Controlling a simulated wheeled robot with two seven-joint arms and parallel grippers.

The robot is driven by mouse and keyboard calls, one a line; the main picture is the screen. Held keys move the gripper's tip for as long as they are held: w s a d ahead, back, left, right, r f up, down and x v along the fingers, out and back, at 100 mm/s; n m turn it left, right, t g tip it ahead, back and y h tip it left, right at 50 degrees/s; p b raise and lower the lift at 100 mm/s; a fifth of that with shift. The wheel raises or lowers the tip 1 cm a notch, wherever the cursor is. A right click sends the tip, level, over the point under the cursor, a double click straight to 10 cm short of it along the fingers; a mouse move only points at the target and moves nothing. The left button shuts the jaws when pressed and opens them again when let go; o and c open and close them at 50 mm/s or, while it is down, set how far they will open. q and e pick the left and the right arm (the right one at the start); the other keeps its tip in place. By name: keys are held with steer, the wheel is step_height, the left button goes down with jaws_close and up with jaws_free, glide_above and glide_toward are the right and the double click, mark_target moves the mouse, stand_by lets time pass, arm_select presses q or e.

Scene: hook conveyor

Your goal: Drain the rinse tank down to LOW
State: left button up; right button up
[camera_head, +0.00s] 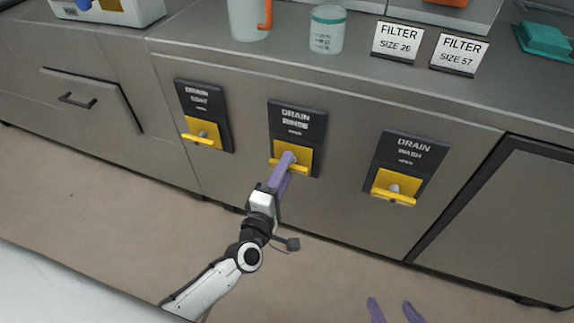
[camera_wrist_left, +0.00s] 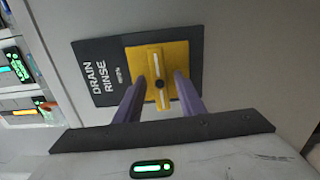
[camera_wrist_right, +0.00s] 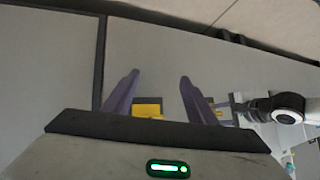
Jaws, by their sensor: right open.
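The DRAIN RINSE panel (camera_head: 297,122) is the middle of three dark panels on the steel cabinet front. Its yellow plate and handle (camera_head: 288,166) are partly hidden by my left gripper (camera_head: 286,165). In the left wrist view the yellow handle (camera_wrist_left: 158,82) stands between the two purple fingers of my left gripper (camera_wrist_left: 160,82), with a gap seen on each side, so the gripper looks open around it. My right gripper (camera_head: 394,308) is open and empty, low at the front right, away from the panels. No tank level is readable.
The DRAIN panel at left (camera_head: 203,112) and DRAIN WASH panel (camera_head: 407,160) flank it, each with a yellow handle. A jug (camera_head: 246,18), a tub (camera_head: 327,30) and filter signs (camera_head: 397,41) stand on the counter. Lit displays (camera_wrist_left: 18,68) show at the left wrist view's edge. The floor is clear.

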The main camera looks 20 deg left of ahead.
arm_select(q)
steer(key=s+p, duration=0.1)
steer(key=s, duration=0.8)
steer(key=shift+a, duration=0.15)
arm_select(e)
steer(key=shift+d+r, duration=0.25)
steer(key=shift+r, duration=0.15)
arm_select(q)
steer(key=shift+s, duration=0.1)
arm_select(e)
steer(key=shift+s+f, duration=0.1)
steer(key=shift+s, duration=0.25)
